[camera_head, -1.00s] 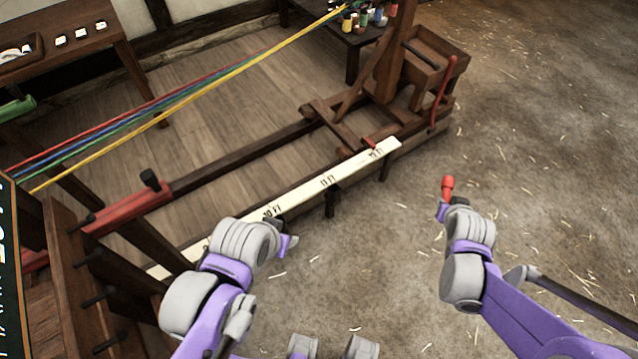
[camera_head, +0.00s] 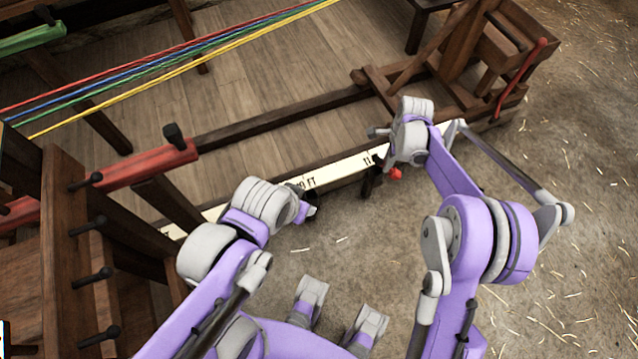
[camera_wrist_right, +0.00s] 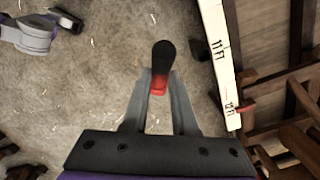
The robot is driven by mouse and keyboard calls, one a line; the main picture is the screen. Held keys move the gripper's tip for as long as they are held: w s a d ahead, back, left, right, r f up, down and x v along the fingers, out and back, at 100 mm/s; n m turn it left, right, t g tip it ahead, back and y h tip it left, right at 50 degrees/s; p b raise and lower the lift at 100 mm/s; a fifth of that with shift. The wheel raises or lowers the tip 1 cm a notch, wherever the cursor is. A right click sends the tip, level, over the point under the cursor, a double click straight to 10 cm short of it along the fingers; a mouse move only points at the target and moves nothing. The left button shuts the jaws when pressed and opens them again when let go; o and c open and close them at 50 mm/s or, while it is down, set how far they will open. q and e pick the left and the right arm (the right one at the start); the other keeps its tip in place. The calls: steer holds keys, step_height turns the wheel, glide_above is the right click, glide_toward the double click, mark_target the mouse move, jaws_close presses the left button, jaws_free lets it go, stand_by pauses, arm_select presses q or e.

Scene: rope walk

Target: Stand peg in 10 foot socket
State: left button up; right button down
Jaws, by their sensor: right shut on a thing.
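The peg has a red part (camera_wrist_right: 159,86) and a black shaft (camera_wrist_right: 163,56), seen in the right wrist view between my fingers. My right gripper (camera_wrist_right: 158,80) is shut on it. The pale marked board (camera_head: 335,175) carries the 10 FT and 11 FT labels. The 10 foot socket is not clear; a dark piece shows there beside my left gripper (camera_head: 310,209), whose fingers are too small to read.
A dark bracket (camera_head: 371,181) juts from the board near 11 FT. Coloured strands (camera_head: 190,50) run over the wooden frame. A red block with a dark knob (camera_head: 150,166) slides on the rail at left. A rack with dark pegs (camera_head: 88,225) stands nearer. Open floor lies to the right.

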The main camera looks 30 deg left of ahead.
steer(key=s+a+f+m+t+y+b, duration=0.35)
steer(key=a+f+m, duration=0.25)
steer(key=a+f, duration=0.45)
steer(key=s+a+f+m+t+y+b, duration=0.3)
steer(key=a+f+m+b, duration=0.15)
steer(key=a+f, duration=0.55)
arm_select(q)
step_height(320, 180, down, 18)
steer(key=w+b, duration=0.1)
steer(key=b, duration=0.5)
steer(key=shift+r+g+b, duration=0.2)
steer(key=shift+g+b, duration=0.1)
arm_select(e)
step_height(320, 180, down, 11)
steer(key=a, duration=0.1)
steer(key=shift+r+m, duration=0.2)
steer(key=shift+m, duration=0.25)
steer(key=shift+g, duration=0.25)
steer(key=c, duration=0.6)
jaws_free()
steer(key=shift+r, duration=0.1)
